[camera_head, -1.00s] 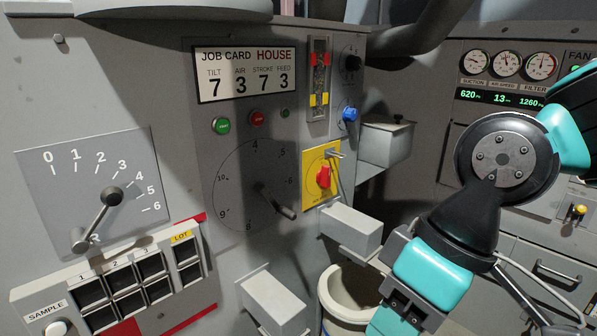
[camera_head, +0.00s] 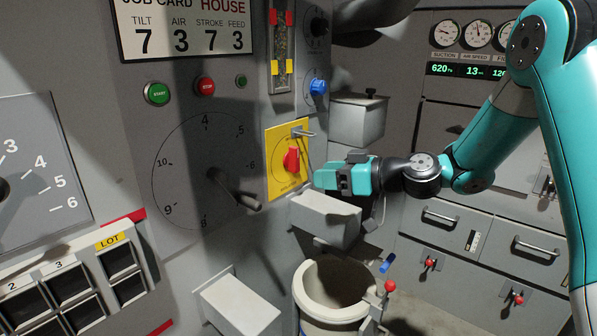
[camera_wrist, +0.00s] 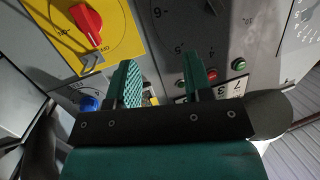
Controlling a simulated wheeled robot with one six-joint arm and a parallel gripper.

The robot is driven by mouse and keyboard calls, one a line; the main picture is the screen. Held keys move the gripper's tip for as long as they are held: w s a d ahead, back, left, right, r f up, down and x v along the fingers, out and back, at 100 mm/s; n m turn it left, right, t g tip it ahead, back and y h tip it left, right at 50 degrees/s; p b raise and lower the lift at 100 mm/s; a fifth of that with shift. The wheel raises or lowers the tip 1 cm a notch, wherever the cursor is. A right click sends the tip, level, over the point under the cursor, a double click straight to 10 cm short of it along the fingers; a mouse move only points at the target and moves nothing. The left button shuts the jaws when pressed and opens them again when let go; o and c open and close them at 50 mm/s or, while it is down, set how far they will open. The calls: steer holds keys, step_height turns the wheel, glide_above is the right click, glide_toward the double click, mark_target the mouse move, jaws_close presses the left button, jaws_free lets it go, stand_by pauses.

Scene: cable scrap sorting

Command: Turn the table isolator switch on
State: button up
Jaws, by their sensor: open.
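The isolator switch is a red rotary knob (camera_head: 291,161) on a yellow plate (camera_head: 278,184) on the grey machine panel. In the wrist view the red knob (camera_wrist: 88,24) is at the upper left, beyond the fingers and off to their left. A metal hasp or lever (camera_head: 303,132) sits at the plate's upper right. My gripper (camera_head: 318,179) is just right of the yellow plate, pointing left towards the panel. In the wrist view its two teal fingers (camera_wrist: 158,80) are spread with nothing between them. It is apart from the knob.
A blue knob (camera_head: 318,87) is above the plate. A crank handle (camera_head: 238,190) on a dial juts out to its left. Grey boxes stick out above (camera_head: 357,122) and below (camera_head: 325,220) my gripper. A white bucket (camera_head: 340,312) stands below. Green START (camera_head: 157,93) and red STOP (camera_head: 205,87) buttons are upper left.

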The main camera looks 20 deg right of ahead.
steer(key=w+d+f+m+t+h, duration=0.1)
steer(key=w+d+f+m+t, duration=0.2)
steer(key=d, duration=0.5)
steer(key=n+t+p, duration=0.1)
steer(key=p, duration=0.3)
glide_toward(298, 158)
steer(key=shift+h, duration=0.3)
steer(key=x, duration=1)
steer(key=shift+a+r, duration=0.15)
steer(key=shift+a, duration=0.05)
jaws_close()
